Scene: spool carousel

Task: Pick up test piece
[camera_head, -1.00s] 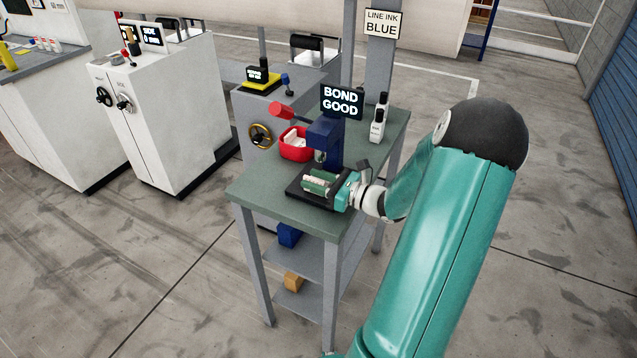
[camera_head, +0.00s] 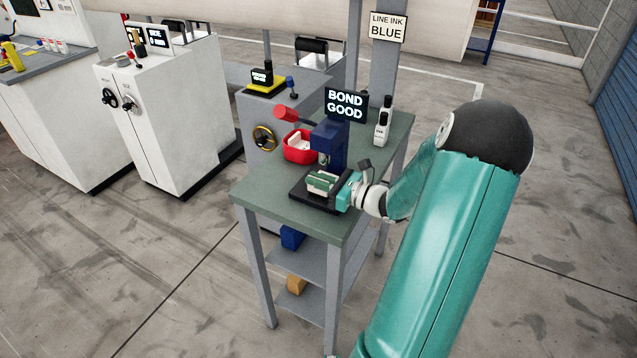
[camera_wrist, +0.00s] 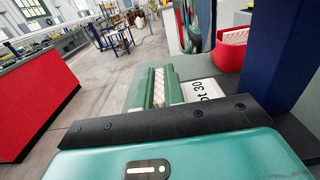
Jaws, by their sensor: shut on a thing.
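My gripper (camera_head: 323,182) is over the black base plate (camera_head: 299,194) of the blue bench press (camera_head: 329,143). In the wrist view its two green fingers (camera_wrist: 158,88) are shut on a narrow pale piece with a pinkish pattern (camera_wrist: 159,84), which I take as the test piece. The fingers cover its sides. In the head view only a pale sliver shows between the fingers, and I cannot tell whether it touches the plate. A white label with black print (camera_wrist: 203,90) lies just right of the fingers in the wrist view.
A red bin with white contents (camera_head: 298,152) stands behind the press base on the green bench (camera_head: 268,190). Two small white bottles (camera_head: 382,128) stand at the bench's back right. A "BOND GOOD" display (camera_head: 346,104) rises above the press. The bench's front left is clear.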

